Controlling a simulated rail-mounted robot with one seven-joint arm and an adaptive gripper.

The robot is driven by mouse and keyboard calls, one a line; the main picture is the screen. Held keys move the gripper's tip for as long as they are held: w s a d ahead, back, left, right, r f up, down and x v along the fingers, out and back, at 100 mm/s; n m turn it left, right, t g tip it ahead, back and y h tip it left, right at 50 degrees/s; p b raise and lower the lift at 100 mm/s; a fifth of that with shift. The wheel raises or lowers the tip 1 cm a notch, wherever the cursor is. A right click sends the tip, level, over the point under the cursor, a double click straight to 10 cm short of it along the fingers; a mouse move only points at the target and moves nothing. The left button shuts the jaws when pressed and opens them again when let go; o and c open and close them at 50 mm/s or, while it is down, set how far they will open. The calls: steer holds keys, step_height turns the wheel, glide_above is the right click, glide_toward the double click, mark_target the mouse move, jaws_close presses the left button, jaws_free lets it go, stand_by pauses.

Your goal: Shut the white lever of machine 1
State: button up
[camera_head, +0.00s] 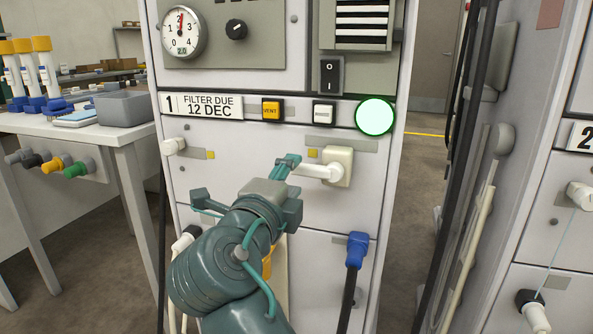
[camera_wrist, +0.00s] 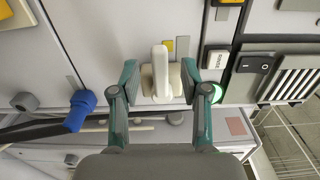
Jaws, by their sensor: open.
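Machine 1 (camera_head: 285,215) is a pale cabinet in the middle of the head view, with the label "1 FILTER DUE 12 DEC" (camera_head: 203,106). Its white lever (camera_head: 318,171) sticks out to the left from a cream block (camera_head: 344,163), lying roughly level. My gripper (camera_head: 288,164) is at the lever's left, free end. In the wrist view, the white lever (camera_wrist: 160,72) shows between the two spread fingers of my gripper (camera_wrist: 160,80), with a gap on each side. Contact is not visible. The gripper is open and empty.
A green-lit round lamp (camera_head: 375,116) and a gauge (camera_head: 181,33) are above. A blue connector with a black hose (camera_head: 357,250) hangs below right. Machine 2 (camera_head: 545,200) stands right, beyond a gap; a table (camera_head: 120,131) stands left.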

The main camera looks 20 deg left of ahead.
steer(key=s, duration=0.7)
steer(key=shift+s+a, duration=0.1)
steer(key=shift+a, duration=0.1)
